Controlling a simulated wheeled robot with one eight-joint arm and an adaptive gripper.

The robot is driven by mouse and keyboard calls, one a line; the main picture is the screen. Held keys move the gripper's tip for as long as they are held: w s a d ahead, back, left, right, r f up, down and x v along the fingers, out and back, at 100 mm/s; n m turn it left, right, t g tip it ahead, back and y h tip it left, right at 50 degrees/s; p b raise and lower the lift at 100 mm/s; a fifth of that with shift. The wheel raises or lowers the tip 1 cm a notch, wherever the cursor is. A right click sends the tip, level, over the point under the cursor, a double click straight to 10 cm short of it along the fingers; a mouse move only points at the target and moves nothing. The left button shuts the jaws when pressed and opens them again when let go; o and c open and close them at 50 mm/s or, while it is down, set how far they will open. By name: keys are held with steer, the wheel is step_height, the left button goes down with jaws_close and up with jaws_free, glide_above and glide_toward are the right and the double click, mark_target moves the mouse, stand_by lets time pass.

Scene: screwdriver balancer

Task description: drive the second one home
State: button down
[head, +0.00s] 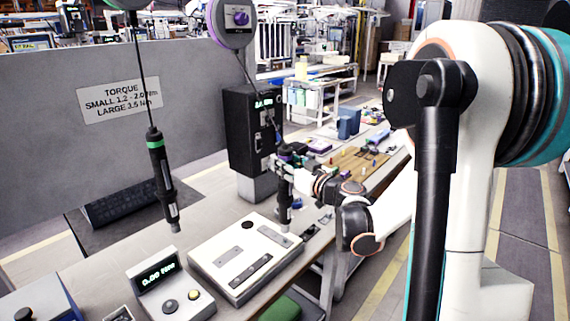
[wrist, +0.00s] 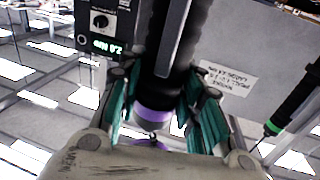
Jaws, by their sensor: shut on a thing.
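My gripper (head: 287,170) is shut on the purple-banded screwdriver (head: 284,208), which hangs upright from the purple balancer (head: 236,18). In the wrist view the teal fingers (wrist: 160,105) sit on both sides of the dark screwdriver body by its purple band (wrist: 153,116). The screwdriver's lower end is by the back right edge of the white fixture (head: 222,277); I cannot tell whether it touches anything. Grey plates lie on the fixture, and any screws there are too small to make out.
A torque meter (head: 168,292) reading 0.00 stands at the front left of the fixture. A black controller (head: 250,135) stands behind my gripper. A grey panel with a torque sign (head: 119,96) stands at the back left. A wooden board with small parts (head: 357,163) lies beyond.

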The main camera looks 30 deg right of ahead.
steer(key=shift+f+b, duration=0.75)
steer(key=shift+f, duration=0.1)
steer(key=shift+s+f+b, duration=0.1)
steer(key=shift+f+b, duration=1.3)
steer(key=shift+f, duration=0.2)
stand_by(2.1)
steer(key=shift+r, duration=0.15)
steer(key=shift+r+p, duration=2.2)
steer(key=shift+r, duration=0.7)
